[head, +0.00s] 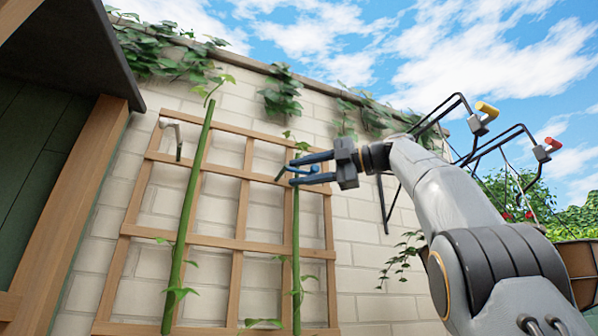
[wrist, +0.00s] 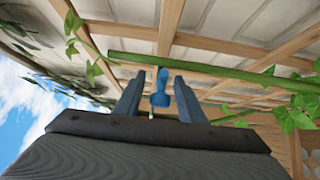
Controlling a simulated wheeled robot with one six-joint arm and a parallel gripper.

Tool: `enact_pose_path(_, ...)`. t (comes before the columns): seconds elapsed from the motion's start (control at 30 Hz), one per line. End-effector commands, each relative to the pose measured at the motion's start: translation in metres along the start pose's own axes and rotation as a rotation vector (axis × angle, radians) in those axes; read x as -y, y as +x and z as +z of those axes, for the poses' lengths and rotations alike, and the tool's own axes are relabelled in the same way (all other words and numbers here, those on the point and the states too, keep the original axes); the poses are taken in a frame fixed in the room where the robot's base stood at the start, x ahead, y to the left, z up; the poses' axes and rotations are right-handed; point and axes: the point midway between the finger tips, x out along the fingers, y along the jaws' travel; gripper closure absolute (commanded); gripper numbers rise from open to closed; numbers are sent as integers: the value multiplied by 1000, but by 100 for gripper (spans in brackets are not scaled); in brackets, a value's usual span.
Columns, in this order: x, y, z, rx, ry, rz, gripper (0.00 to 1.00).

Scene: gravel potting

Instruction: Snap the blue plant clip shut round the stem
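The blue plant clip (wrist: 160,88) sits between the two fingers of my gripper (wrist: 158,78) in the wrist view, its far end at the green stem. It also shows in the head view (head: 313,169), just right of the right-hand stem (head: 296,225). That stem (wrist: 220,66) crosses the wrist view just beyond the fingertips. My gripper (head: 291,171) reaches from the right, its fingers spread above and below the clip. Narrow gaps seem to show between fingers and clip. I cannot tell whether the clip's jaws are closed round the stem.
A wooden trellis (head: 238,243) stands before a pale brick wall (head: 350,255). A second, thicker stem (head: 186,215) leans left of it, near a grey hook-like piece (head: 173,125). Wire pieces with yellow (head: 487,109) and red (head: 553,143) ends hang at right.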

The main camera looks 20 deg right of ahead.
Motion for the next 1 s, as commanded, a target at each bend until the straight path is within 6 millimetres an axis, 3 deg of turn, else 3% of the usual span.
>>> enact_pose_path(0.5,0,-69,1,3,0,1,64)
enact_pose_path(1.0,0,-78,-1,0,0,0,64)
